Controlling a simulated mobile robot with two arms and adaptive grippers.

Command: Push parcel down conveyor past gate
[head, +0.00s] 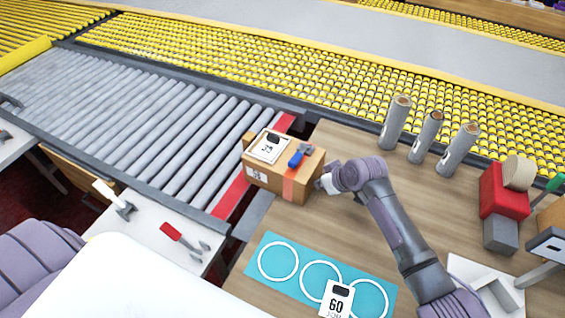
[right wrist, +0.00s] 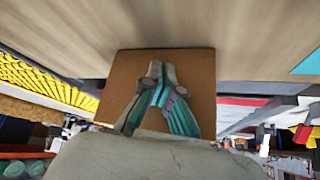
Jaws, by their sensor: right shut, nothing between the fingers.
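The parcel (head: 272,178) is a brown cardboard box with white labels and a red strip. It sits upright at the table's left edge, beside the end of the grey roller conveyor (head: 150,120). A blue and grey tool lies on its top. My right gripper (head: 326,183) is shut and empty at the parcel's right side, its tips at or very near that face. In the right wrist view the shut fingers (right wrist: 156,72) point at the brown parcel face (right wrist: 198,88); contact is unclear. I cannot make out a gate for certain. My left gripper is out of view.
A red strip (head: 231,196) crosses the conveyor's end. Several grey rolls (head: 396,124) stand behind my right arm. A teal mat (head: 305,262) with white rings lies in front. A red block (head: 499,197) stands at right. The visible conveyor rollers are clear.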

